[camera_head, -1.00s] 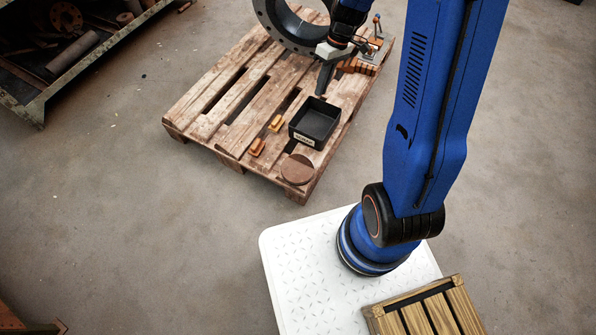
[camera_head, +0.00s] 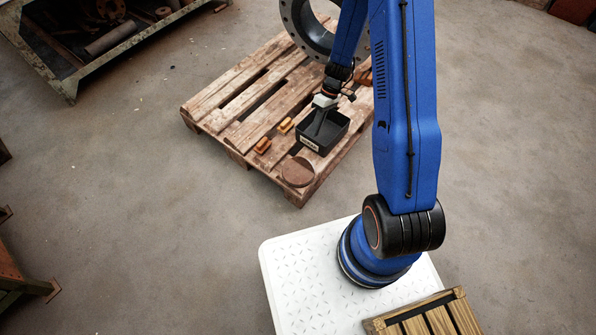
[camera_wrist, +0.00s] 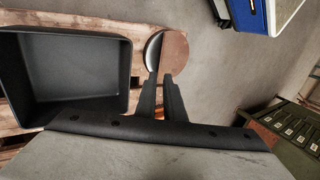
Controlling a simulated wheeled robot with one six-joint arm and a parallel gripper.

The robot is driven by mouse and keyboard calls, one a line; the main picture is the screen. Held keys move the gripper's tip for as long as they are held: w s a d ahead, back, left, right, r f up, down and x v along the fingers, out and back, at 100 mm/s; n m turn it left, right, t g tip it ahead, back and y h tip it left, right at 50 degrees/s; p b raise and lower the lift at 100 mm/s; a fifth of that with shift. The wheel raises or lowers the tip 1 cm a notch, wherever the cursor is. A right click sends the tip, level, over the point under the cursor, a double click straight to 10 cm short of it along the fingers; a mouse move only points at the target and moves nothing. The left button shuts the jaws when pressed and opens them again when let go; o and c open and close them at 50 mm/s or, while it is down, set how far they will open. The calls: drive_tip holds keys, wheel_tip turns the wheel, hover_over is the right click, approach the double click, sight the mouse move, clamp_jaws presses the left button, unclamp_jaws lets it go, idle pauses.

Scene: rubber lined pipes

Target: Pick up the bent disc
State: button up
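The bent disc looks like a round brown plate (camera_head: 298,171) lying on the front corner of the wooden pallet in the head view. In the wrist view the disc (camera_wrist: 174,50) is beyond the fingertips, with a dark crescent along its left edge. My gripper (camera_head: 317,132) is above the black bin, behind the disc in the head view. In the wrist view my gripper's two dark fingers (camera_wrist: 160,76) have a narrow gap between them and nothing visible held. The fingertips overlap the disc's near edge in that picture, but appear apart from it.
A large dark flanged pipe ring (camera_head: 296,32) stands behind. A scrap-filled metal rack (camera_head: 62,75) is at upper left. Floor left of the pallet is clear.

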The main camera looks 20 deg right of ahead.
approach(297, 170)
drive_tip(key=f, duration=0.5)
drive_tip(key=shift+d+f, duration=0.2)
drive_tip(key=shift+w, duration=0.1)
clamp_jaws()
idle(1.6)
